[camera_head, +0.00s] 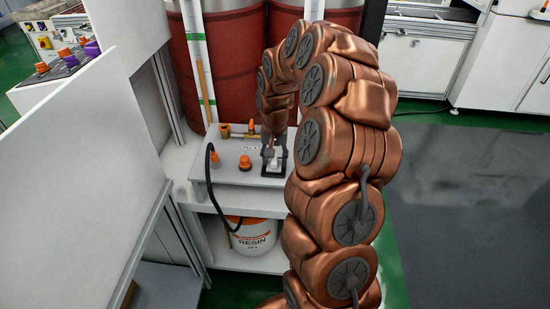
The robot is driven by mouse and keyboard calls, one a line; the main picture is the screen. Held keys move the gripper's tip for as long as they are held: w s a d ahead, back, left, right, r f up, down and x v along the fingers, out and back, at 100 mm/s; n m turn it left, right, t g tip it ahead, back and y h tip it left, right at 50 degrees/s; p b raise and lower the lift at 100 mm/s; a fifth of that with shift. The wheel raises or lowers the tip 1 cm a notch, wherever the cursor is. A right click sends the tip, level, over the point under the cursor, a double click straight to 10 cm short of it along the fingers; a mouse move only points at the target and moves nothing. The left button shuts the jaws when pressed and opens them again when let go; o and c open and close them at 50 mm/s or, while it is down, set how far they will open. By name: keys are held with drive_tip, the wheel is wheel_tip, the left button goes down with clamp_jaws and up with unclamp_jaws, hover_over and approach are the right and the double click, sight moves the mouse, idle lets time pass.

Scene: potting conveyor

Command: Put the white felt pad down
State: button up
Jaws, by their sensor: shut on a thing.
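My gripper (271,148) points down over the grey bench top, small in the picture and partly hidden by my copper-coloured arm. It is shut on a small white thing, which I take to be the white felt pad (273,164). The pad shows just below the fingertips, over a black-edged fixture (264,174) on the bench. I cannot tell whether the pad touches the fixture or hangs a little above it.
The grey bench (232,178) carries an orange knob (245,162), a brass fitting (225,131) and a black hose (208,190). A resin bucket (253,240) stands on the shelf below. Red drums (235,60) stand behind. A white panel (75,190) rises at left.

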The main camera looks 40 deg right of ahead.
drive_tip(key=o, duration=1.1)
drive_tip(key=shift+f, duration=0.1)
wheel_tip(320, 180, up, 11)
drive_tip(key=b, duration=0.1)
drive_tip(key=s+a+r+n, duration=0.3)
drive_tip(key=s+a, duration=0.2)
drive_tip(key=a, duration=0.4)
drive_tip(key=s+a+f+n, duration=0.1)
drive_tip(key=s+a, duration=0.3)
drive_tip(key=s, duration=0.4)
drive_tip(key=s+a+f+n+g, duration=0.1)
drive_tip(key=s+a, duration=0.3)
drive_tip(key=s, duration=0.5)
drive_tip(key=s+a+f+n, duration=0.1)
drive_tip(key=s+a+n, duration=0.2)
drive_tip(key=s, duration=0.6)
drive_tip(key=shift+a+f+g, duration=0.3)
drive_tip(key=shift+a+g, duration=0.1)
drive_tip(key=shift+a, duration=0.15)
